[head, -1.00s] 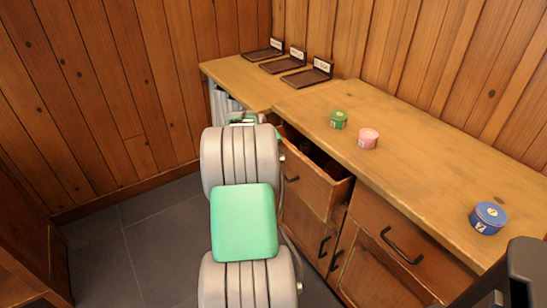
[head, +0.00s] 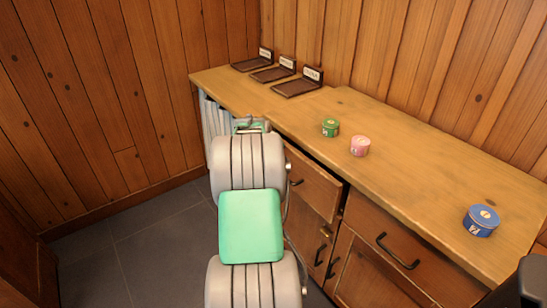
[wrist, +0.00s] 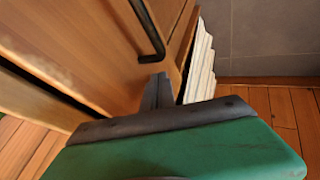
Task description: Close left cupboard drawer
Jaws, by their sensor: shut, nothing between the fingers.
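The left cupboard drawer (head: 312,188) has a wooden front with a dark handle (head: 295,182), partly hidden by my arm. A narrow dark gap shows along its top and right edge, so it stands slightly open. My gripper (wrist: 157,90) is shut and empty. In the wrist view its fingertips are at the wooden front, just below the black handle (wrist: 149,30); I cannot tell whether they touch it. In the head view my arm hides most of the gripper.
The right drawer (head: 385,240) looks shut. Dark labelled trays (head: 298,87) lie at the back. Grey floor (head: 150,240) is clear on the left.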

